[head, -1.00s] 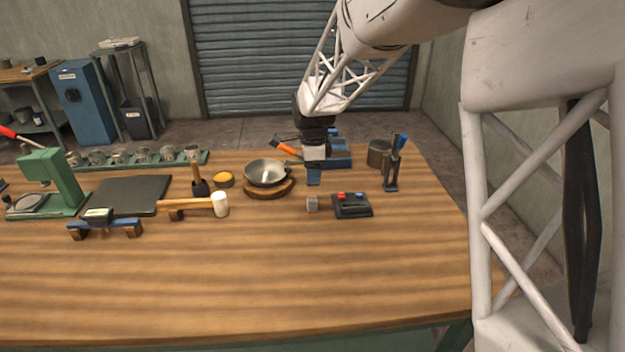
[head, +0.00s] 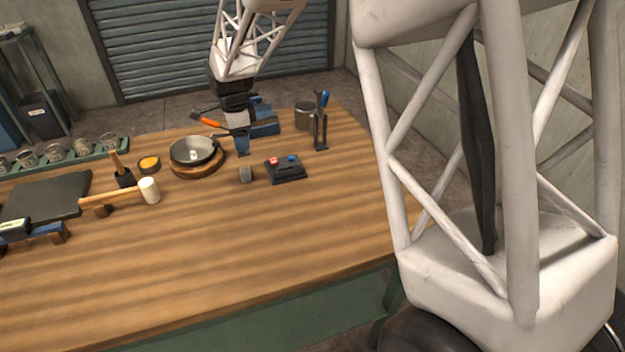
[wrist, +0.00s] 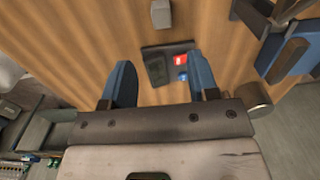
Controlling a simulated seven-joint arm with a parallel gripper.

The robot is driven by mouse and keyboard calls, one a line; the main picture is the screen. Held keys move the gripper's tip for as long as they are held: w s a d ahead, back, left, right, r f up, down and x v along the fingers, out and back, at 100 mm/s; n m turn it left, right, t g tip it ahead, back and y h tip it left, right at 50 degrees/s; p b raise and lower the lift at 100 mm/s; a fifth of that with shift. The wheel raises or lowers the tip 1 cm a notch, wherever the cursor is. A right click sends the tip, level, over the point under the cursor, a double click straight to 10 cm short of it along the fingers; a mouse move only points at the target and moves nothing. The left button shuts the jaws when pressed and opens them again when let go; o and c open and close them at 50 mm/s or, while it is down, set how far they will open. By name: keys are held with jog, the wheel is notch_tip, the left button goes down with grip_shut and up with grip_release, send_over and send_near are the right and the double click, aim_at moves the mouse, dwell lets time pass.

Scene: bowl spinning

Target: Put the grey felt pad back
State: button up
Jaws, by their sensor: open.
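A small grey block (head: 245,174), which may be the grey felt pad, sits on the wooden bench just left of a dark box with a red and a blue button. It also shows in the wrist view (wrist: 160,14), at the top edge. Its material is too small to tell. My gripper (head: 243,145) is above the bench, behind the block and right of the metal bowl (head: 193,150). In the wrist view, its two blue fingers (wrist: 162,85) are spread apart with nothing between them.
The bowl rests on a round wooden base (head: 197,170). The button box (head: 285,169), a tool stand (head: 320,130) and a grey can (head: 303,115) stand to the right. A mallet (head: 120,193) and dark slab (head: 45,198) lie left. The bench front is clear.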

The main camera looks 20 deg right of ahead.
jog(key=s+d+r+n, duration=0.4)
jog(key=s+r, duration=0.3)
jog(key=s, duration=0.2)
jog(key=s+d+r+n+t, duration=0.1)
jog(key=s+n, duration=0.3)
jog(key=s, duration=0.6)
jog(key=s+d+r+n, duration=0.1)
jog(key=s+d+n, duration=0.2)
jog(key=s, duration=0.8)
jog(key=s+d+r+n+t, duration=0.1)
jog(key=s+d+n, duration=0.1)
jog(key=s+n, duration=0.4)
jog(key=s, duration=0.4)
jog(key=shift+s+d+r+n+t, duration=0.25)
jog(key=shift+s+d+n+t, duration=0.05)
jog(key=shift+s+d, duration=0.05)
